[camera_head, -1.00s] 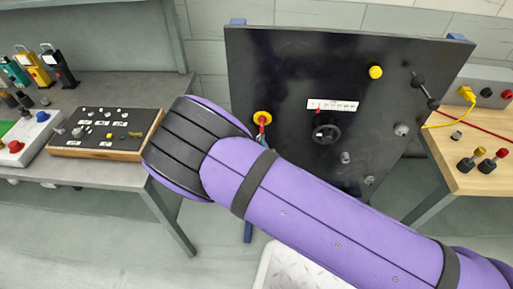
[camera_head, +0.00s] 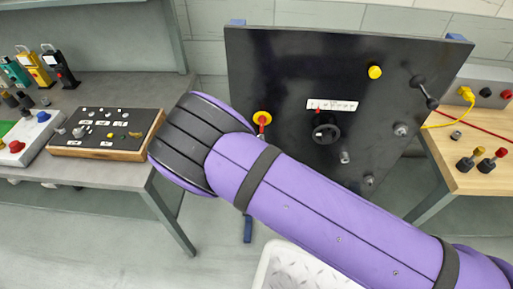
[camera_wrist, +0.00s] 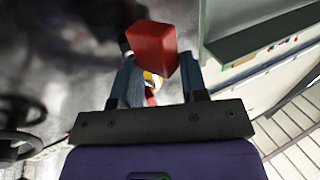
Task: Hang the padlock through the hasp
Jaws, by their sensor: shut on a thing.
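My gripper (camera_wrist: 159,68) shows in the wrist view, its two dark fingers closed on a red block that looks like the padlock (camera_wrist: 152,47). The padlock's red body sticks out past the fingertips; I cannot make out its shackle. Between the fingers, behind the padlock, a yellow and red part (camera_wrist: 151,79) shows, partly covered. In the head view my purple arm hides the gripper and the padlock. A yellow disc with a red piece (camera_head: 262,118), possibly the hasp, sits at the left of the black panel (camera_head: 290,70). I cannot tell whether the padlock touches it.
The panel also carries a black handwheel (camera_head: 325,130), a yellow knob (camera_head: 375,72) and a bar handle (camera_head: 424,91). A grey bench (camera_head: 120,85) stands left, a wooden bench (camera_head: 465,180) right. A white bin (camera_head: 290,265) is below the panel.

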